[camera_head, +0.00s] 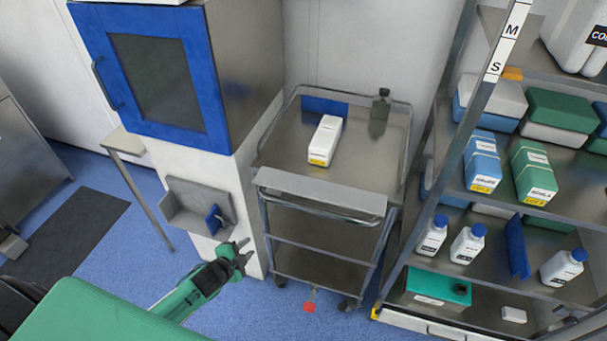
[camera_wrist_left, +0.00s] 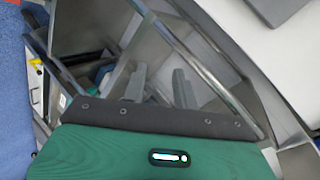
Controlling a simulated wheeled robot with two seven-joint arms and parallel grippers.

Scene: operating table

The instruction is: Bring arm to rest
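My left arm comes in from the lower left. Its green and black left gripper (camera_head: 246,251) hangs over the blue floor, in front of the white base of the blue-framed cabinet and left of the steel trolley. In the left wrist view the two grey fingers of the left gripper (camera_wrist_left: 160,82) stand apart with nothing between them. Metal rails and surfaces show beyond them. My right gripper is in neither view.
The steel trolley (camera_head: 288,186) carries a white box (camera_head: 325,140) and a dark green bottle (camera_head: 380,106). A shelf rack (camera_head: 455,211) with boxes and bottles stands at right. The blue-framed cabinet (camera_head: 208,88) stands at left. Blue floor (camera_head: 110,245) lies open at lower left.

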